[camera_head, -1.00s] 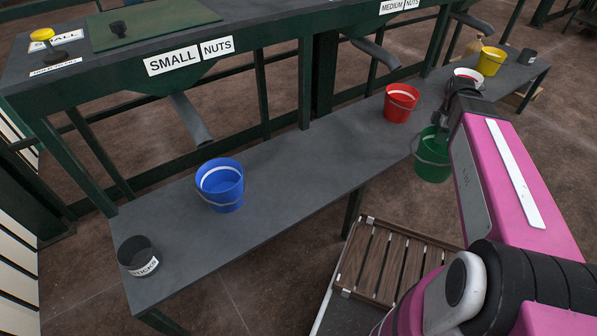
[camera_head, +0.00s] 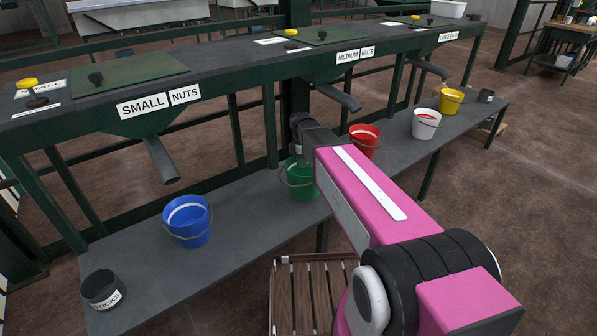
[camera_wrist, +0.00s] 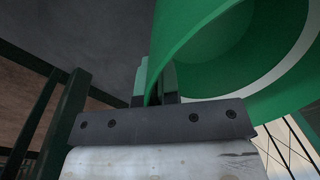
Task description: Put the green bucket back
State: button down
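The green bucket (camera_head: 300,182) hangs upright from my gripper (camera_head: 301,154), at the front edge of the long grey shelf (camera_head: 240,232), between the blue and red buckets. I cannot tell whether its base touches the shelf. In the wrist view, the two dark fingers of my gripper (camera_wrist: 156,85) are shut on the rim of the green bucket (camera_wrist: 205,50), one on each side of its wall. Part of the bucket's right side is hidden behind my arm in the head view.
A blue bucket (camera_head: 188,224) stands to the left and a red bucket (camera_head: 364,140) to the right. Farther right are a white bucket (camera_head: 425,124) and a yellow bucket (camera_head: 451,101). A dark tub (camera_head: 102,290) sits at the near left end. Chutes (camera_head: 161,160) hang above the shelf.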

aim_at(300, 170)
jog(key=shift+w+a+f, duration=0.1)
jog(key=shift+w+f, duration=0.15)
jog(key=shift+f, duration=0.6)
jog(key=shift+w+a+f, duration=0.1)
jog(key=shift+w+f, duration=0.15)
jog(key=shift+f, duration=0.55)
jog(key=shift+w+a+f, duration=0.1)
jog(key=shift+w+f, duration=0.15)
jog(key=shift+f, duration=0.75)
jog(key=c, duration=1.4)
grip_release()
jog(key=shift+o, duration=0.2)
notch_tip(300, 170, up, 12)
jog(key=w, duration=0.1)
jog(key=shift+w, duration=0.2)
jog(key=shift+a, duration=0.1)
